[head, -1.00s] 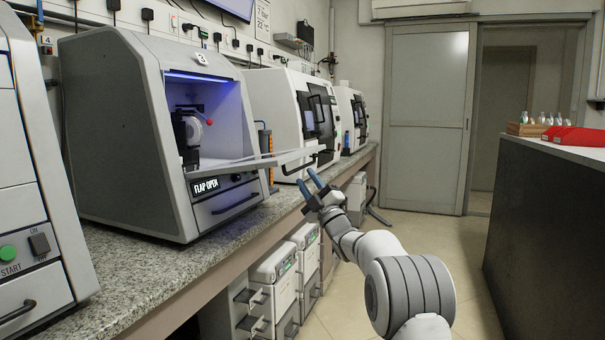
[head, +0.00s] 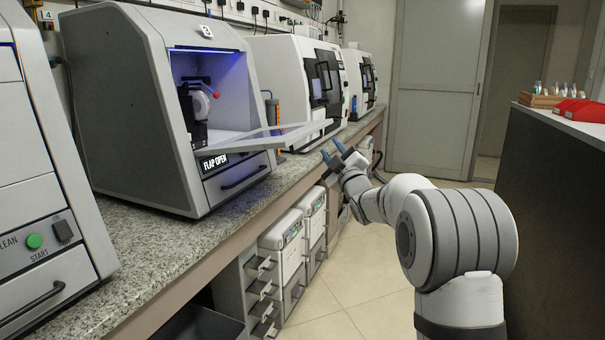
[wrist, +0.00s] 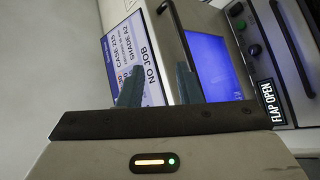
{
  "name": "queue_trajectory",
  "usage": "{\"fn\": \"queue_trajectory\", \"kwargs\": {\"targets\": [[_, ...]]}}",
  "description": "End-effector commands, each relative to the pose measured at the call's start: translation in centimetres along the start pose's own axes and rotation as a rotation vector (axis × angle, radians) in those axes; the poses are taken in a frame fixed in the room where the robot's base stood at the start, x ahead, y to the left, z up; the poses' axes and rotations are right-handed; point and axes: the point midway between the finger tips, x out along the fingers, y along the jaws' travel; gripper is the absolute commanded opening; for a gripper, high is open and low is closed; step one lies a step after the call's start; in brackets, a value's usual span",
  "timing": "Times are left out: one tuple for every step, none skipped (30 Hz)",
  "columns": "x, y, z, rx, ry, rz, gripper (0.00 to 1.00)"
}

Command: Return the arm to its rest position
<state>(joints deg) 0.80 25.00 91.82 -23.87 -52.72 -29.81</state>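My gripper (head: 332,150) is at the middle of the head view, just right of and below the outer edge of an open flap (head: 285,138). Its two blue-grey fingers stand apart with nothing between them. In the wrist view my gripper (wrist: 158,86) also shows open and empty. My arm reaches forward from the lower right, bent, over the aisle beside the bench. The flap belongs to a grey milling machine (head: 130,110) labelled "FLAP OPEN".
A granite bench (head: 165,250) runs along the left with white machines (head: 285,75) further back. Drawer units (head: 285,262) stand below it. A dark counter (head: 550,200) is on the right, with a vial rack (head: 545,100) and red cases (head: 580,109). Floor between is clear.

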Motion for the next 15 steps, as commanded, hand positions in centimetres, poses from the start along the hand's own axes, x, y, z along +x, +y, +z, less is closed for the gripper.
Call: {"fn": "queue_trajectory", "kwargs": {"targets": [[0.0,3.0,-1.9,0.036,-0.083,-0.028,0.31],[-0.5,3.7,-2.2,0.063,-0.139,-0.046,0.31],[-1.3,4.6,-2.6,0.098,-0.211,-0.07,0.31],[-2.0,5.2,-2.8,0.125,-0.267,-0.087,0.31],[-2.8,5.8,-3.1,0.153,-0.323,-0.105,0.31],[-4.0,6.5,-3.5,0.19,-0.396,-0.126,0.31],[-5.0,7.0,-3.9,0.217,-0.451,-0.143,0.31],[-6.1,7.5,-4.2,0.247,-0.508,-0.159,0.31],[-7.6,8.0,-4.8,0.283,-0.581,-0.18,0.31],[-8.9,8.4,-5.3,0.314,-0.637,-0.194,0.31],[-10.2,8.8,-5.7,0.341,-0.692,-0.21,0.31],[-12.1,9.2,-6.5,0.381,-0.767,-0.229,0.31],[-13.5,9.5,-7.0,0.409,-0.823,-0.243,0.31],[-15.0,9.7,-7.7,0.438,-0.879,-0.258,0.31],[-17.1,10.0,-8.6,0.477,-0.954,-0.276,0.31]]}}
